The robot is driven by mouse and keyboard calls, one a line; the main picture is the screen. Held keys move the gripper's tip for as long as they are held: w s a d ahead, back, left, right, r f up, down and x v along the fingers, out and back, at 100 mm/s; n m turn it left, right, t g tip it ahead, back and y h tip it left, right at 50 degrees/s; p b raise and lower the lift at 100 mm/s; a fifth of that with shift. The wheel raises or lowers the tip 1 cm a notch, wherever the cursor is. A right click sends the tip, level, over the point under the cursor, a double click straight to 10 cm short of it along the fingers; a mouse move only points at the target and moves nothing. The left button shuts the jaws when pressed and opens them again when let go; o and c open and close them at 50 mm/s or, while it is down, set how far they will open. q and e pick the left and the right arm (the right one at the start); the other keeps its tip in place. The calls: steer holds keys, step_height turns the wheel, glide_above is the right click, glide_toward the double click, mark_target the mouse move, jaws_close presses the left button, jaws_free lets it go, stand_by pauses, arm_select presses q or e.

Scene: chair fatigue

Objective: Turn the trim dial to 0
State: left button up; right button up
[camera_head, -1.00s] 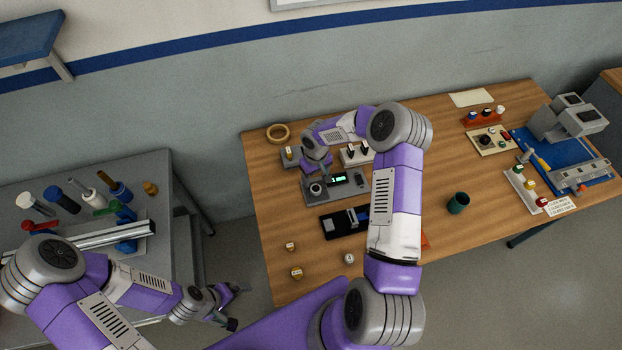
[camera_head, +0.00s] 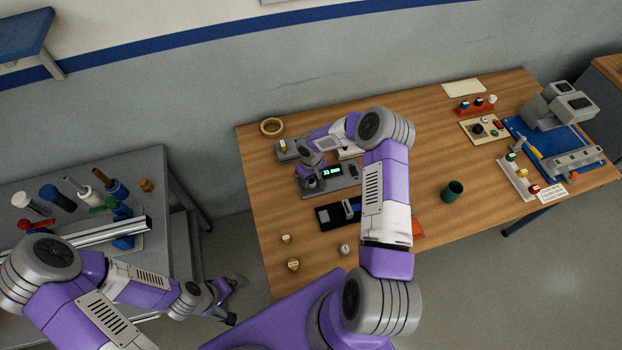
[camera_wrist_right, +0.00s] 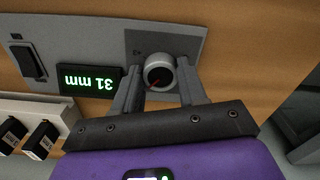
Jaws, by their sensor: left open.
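The trim dial (camera_wrist_right: 158,72) is a round grey knob with a red pointer mark on a grey panel (camera_wrist_right: 205,42). In the head view the dial (camera_head: 311,183) sits at the left end of its panel, partly hidden by my right gripper. My right gripper (camera_wrist_right: 160,82) has one finger on each side of the knob, close against it. The green display (camera_wrist_right: 90,80) beside the dial appears upside down in the wrist view and reads about 31 mm. My left gripper (camera_head: 236,300) is open and empty, off the wooden table's left front side.
A black device (camera_head: 338,213) lies in front of the panel, and a rocker switch (camera_wrist_right: 28,62) is beside the display. A green cup (camera_head: 452,191) stands to the right. The grey side table (camera_head: 150,180) holds tools.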

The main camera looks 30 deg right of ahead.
steer(key=c, duration=0.4)
steer(key=shift+o, duration=0.2)
steer(key=n+b, duration=0.2)
steer(key=n, duration=0.1)
steer(key=shift+n+b, duration=0.3)
steer(key=shift+d+n+b, duration=0.15)
steer(key=shift+n+b, duration=0.55)
steer(key=shift+n, duration=1.3)
steer(key=shift+w, duration=0.1)
steer(key=o, duration=1.1)
steer(key=shift+c, duration=0.2)
